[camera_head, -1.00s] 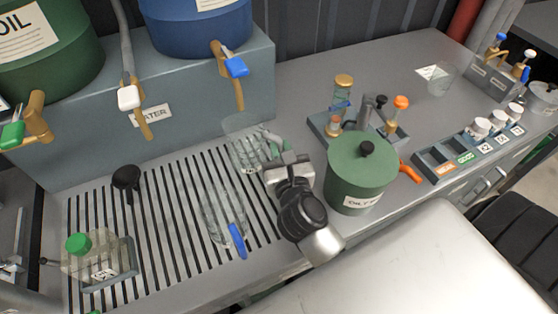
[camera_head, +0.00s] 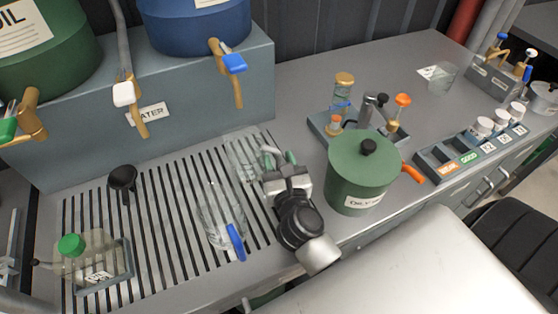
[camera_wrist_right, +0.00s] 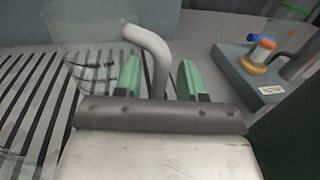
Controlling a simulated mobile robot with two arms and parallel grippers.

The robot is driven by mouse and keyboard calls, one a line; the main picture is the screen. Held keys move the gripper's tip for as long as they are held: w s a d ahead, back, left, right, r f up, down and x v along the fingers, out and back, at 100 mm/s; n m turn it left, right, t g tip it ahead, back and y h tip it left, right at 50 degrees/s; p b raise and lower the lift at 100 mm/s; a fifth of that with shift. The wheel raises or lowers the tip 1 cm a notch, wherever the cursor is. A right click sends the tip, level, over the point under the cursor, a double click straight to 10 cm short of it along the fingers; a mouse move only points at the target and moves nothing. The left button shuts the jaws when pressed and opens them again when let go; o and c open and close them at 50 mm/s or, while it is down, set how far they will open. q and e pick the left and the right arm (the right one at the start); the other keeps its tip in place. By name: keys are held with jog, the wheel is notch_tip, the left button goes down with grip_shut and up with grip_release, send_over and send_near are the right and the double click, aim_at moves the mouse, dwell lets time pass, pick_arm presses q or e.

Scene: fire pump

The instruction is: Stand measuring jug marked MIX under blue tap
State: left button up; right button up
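A clear measuring jug (camera_head: 240,158) with dark markings stands at the back right of the slotted drain grate, just below the blue tap (camera_head: 234,64) in the picture. I cannot read MIX on it. Its grey curved handle faces my right gripper; the jug also shows in the right wrist view (camera_wrist_right: 92,62). My right gripper (camera_head: 279,160) is at the handle. In the wrist view its green fingertips (camera_wrist_right: 158,78) are spread apart, with the grey handle between them and a gap on the right side. My left gripper is not in view.
A second clear jug with a blue handle (camera_head: 236,242) is in front on the grate. A green lidded pot (camera_head: 360,175) is close to the right of my gripper. A black funnel-like item (camera_head: 122,178) and a green-capped container (camera_head: 90,258) are at the left.

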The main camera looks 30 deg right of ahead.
jog(key=shift+r, duration=0.3)
jog(key=b+v, duration=0.1)
jog(key=v, duration=0.2)
jog(key=b+v, duration=0.1)
jog(key=v, duration=0.3)
jog(key=b+v, duration=0.1)
jog(key=v, duration=0.2)
jog(key=shift+s+f+b, duration=0.25)
jog(key=shift+f+b, duration=0.1)
jog(key=shift+s+a+r, duration=0.1)
jog(key=shift+s+a, duration=0.05)
jog(key=shift+s, duration=0.25)
jog(key=shift+s+a+r, duration=0.1)
jog(key=shift+s+r, duration=0.05)
jog(key=shift+s, duration=0.2)
